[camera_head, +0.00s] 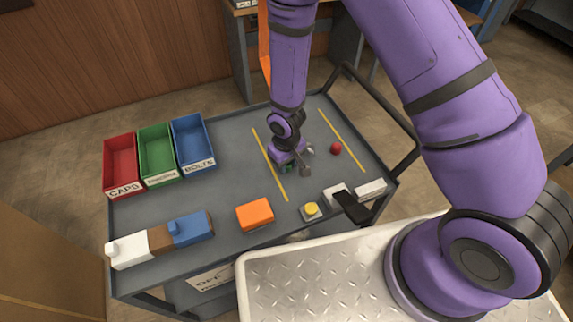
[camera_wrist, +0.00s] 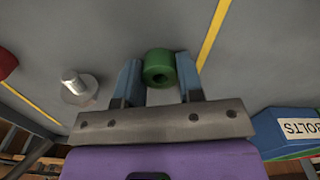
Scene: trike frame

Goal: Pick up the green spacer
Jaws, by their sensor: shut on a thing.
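The green spacer (camera_wrist: 160,68) is a short cylinder with a hole in its middle. In the wrist view it sits between the two blue fingertips of my gripper (camera_wrist: 159,80), which is shut on it. In the head view my gripper (camera_head: 290,163) is low over the grey cart top, between the yellow lines. Only a sliver of green shows beneath it there, the rest hidden by the gripper. I cannot tell whether the spacer touches the cart top.
A silver bolt (camera_wrist: 78,86) and a red cap (camera_head: 336,148) lie nearby. Red (camera_head: 121,161), green (camera_head: 157,154) and blue (camera_head: 193,143) bins stand at the left. An orange block (camera_head: 255,214) and yellow button (camera_head: 311,209) are near the front edge.

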